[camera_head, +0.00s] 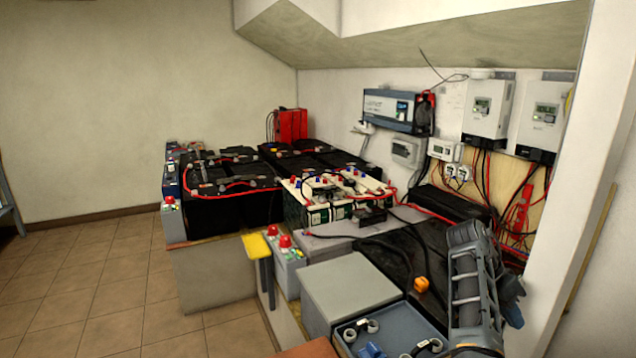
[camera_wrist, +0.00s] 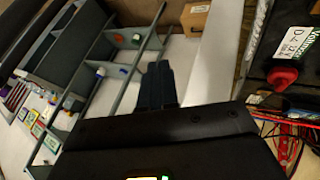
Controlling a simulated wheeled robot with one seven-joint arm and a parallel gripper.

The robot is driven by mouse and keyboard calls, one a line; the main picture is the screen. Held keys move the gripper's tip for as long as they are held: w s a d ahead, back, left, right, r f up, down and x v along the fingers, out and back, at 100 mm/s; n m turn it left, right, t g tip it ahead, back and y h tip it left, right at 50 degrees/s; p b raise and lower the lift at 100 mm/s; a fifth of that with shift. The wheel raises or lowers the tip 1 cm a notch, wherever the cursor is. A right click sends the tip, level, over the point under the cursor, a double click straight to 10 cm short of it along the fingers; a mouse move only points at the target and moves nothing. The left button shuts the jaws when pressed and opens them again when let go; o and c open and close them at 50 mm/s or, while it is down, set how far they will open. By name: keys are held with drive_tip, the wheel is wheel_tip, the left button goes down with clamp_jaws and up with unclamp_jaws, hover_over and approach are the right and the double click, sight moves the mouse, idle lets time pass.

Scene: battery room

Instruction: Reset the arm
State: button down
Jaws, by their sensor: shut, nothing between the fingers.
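My gripper (camera_wrist: 158,84) shows in the wrist view as two dark fingers side by side with no gap, shut and empty. Its wide black body fills the bottom of that view. In the head view, part of my grey arm (camera_head: 472,285) rises at the lower right, in front of the black batteries and beside a white post. The fingers cannot be made out in the head view.
Black batteries (camera_head: 235,205) with red cables stand on a ledge. A grey box (camera_head: 350,290) is near my arm. Charge controllers (camera_head: 487,112) hang on the wall. The wrist view shows a grey shelf rack (camera_wrist: 112,85), a cardboard box (camera_wrist: 195,18) and red wires (camera_wrist: 285,145). Tiled floor (camera_head: 80,290) is clear at left.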

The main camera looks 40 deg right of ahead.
drive_tip(key=a+f+n+t+h, duration=0.5)
drive_tip(key=a+f+n+h, duration=0.15)
drive_tip(key=f+n, duration=0.25)
drive_tip(key=a+f+n+t+y, duration=0.1)
drive_tip(key=a+f+n+t, duration=0.1)
drive_tip(key=a+n+t, duration=0.95)
drive_tip(key=s+a+r+t+y, duration=0.1)
drive_tip(key=s+a+r+y, duration=0.15)
drive_tip(key=a, duration=0.45)
drive_tip(key=s+a+r+n+y, duration=0.1)
drive_tip(key=a+r, duration=0.2)
drive_tip(key=a, duration=0.4)
drive_tip(key=s+a+r+t+y, duration=0.1)
drive_tip(key=s+a+r+y, duration=0.1)
drive_tip(key=a, duration=0.5)
drive_tip(key=s+a+r+t+y, duration=0.1)
drive_tip(key=s+a+r, duration=0.2)
drive_tip(key=r, duration=0.3)
drive_tip(key=s+a+r+n+t+y, duration=0.1)
drive_tip(key=s+a+r+t, duration=0.1)
drive_tip(key=r, duration=0.5)
drive_tip(key=s+a, duration=0.1)
drive_tip(key=a, duration=0.1)
drive_tip(key=shift+a+y, duration=0.3)
drive_tip(key=shift+y, duration=0.1)
drive_tip(key=shift+s+f, duration=0.1)
